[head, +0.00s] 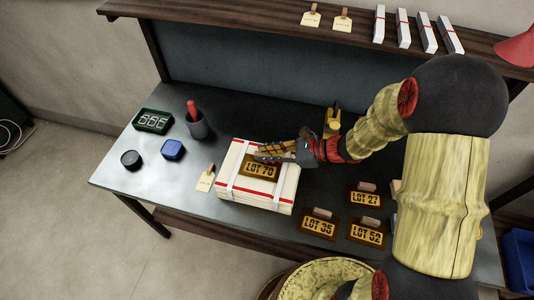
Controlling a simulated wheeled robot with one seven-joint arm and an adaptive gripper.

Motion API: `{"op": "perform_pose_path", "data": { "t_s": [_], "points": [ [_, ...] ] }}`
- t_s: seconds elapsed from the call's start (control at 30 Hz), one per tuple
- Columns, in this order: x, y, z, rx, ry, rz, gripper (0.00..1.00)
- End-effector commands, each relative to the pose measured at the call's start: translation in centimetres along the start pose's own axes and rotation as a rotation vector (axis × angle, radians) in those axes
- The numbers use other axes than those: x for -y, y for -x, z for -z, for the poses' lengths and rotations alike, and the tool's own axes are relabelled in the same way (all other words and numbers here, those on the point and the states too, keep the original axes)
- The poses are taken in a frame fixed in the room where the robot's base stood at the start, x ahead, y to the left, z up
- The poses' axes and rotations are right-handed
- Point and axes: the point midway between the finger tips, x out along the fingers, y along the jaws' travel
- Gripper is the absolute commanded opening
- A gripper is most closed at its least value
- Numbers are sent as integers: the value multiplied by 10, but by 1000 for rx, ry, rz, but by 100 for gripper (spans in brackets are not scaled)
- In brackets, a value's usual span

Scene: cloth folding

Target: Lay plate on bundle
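A bundle (232,198) of cream sheets with red edge lines and white straps lies on the table, left of its middle. A dark plate with yellow lettering "LOT 70" (260,168) is over the top of the bundle, lying about flat. My gripper (268,154) reaches in from the right, its fingers at the far edge of this plate. The fingers hide that edge, so I cannot tell whether they are shut on it or whether the plate rests fully on the bundle. Plates "LOT 27" (366,199), "LOT 35" (318,227) and "LOT 52" (367,235) lie on the table at right.
A green counter (153,121), a dark round pot (131,160), a blue box (173,150), a cup (198,126) with a red item and a tag (205,180) stand left of the bundle. A yellow-and-black object (332,122) is behind my wrist. A shelf (220,13) runs along the back.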

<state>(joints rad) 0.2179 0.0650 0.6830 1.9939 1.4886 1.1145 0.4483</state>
Motion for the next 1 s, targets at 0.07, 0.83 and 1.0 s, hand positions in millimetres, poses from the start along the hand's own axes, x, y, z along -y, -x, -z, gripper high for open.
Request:
{"op": "perform_pose_path", "data": {
  "t_s": [0.07, 0.83, 1.0],
  "points": [
    [0, 0, 0, 0, 0, 0, 23],
    [2, 47, -5, 0, 1, 6, 32],
    [2, 82, -5, 0, 0, 6, 32]
  ]
}}
